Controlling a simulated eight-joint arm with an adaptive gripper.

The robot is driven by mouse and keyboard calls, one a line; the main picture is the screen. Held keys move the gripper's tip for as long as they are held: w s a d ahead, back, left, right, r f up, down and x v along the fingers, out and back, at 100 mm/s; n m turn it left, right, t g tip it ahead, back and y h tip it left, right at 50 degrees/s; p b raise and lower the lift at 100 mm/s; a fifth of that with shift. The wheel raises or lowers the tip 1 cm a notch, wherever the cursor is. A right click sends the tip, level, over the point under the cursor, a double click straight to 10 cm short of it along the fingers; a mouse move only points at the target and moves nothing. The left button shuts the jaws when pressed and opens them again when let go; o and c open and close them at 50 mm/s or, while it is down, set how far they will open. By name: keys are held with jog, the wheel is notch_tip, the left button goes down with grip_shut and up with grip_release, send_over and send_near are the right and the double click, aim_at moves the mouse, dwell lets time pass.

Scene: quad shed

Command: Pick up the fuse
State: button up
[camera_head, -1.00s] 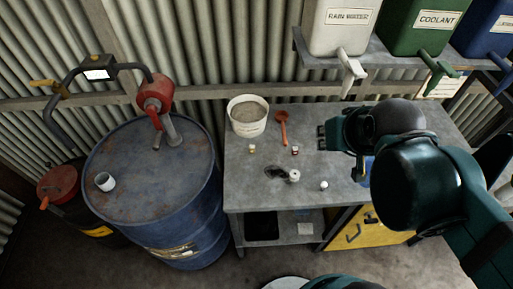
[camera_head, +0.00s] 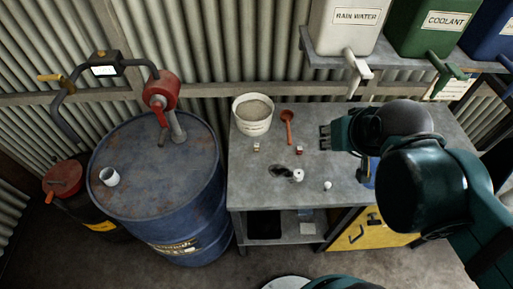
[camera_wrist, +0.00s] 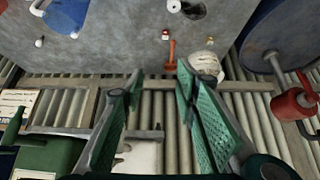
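Two small fuse-like pieces lie on the grey workbench (camera_head: 250,190). One is pale with a yellowish band (camera_head: 256,147); the other is red and white (camera_head: 299,150). I cannot tell for sure which is the fuse. In the wrist view the red and white piece (camera_wrist: 165,34) and the pale piece (camera_wrist: 210,40) show beyond my fingers. My gripper (camera_head: 325,137) is to the right of both pieces, apart from them, over the bench. In the wrist view my gripper (camera_wrist: 160,90) has its green-padded fingers spread with nothing between them.
A white cylinder (camera_head: 298,175), a white ball (camera_head: 327,184) and a blue object (camera_head: 367,172) are nearer.

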jog(key=shift+w+a, duration=0.1)
jog(key=shift+w, duration=0.05)
jog(key=n+g+b, duration=0.1)
jog(key=n+g, duration=0.6)
jog(key=n, duration=1)
send_over(257, 145)
jog(key=f, duration=2.2)
jog(key=shift+d+f, duration=0.2)
jog(key=shift+f, duration=0.1)
jog(key=shift+a+f, duration=0.3)
jog(key=shift+f, duration=0.3)
jog(key=shift+f, duration=0.1)
jog(key=shift+f, duration=1.2)
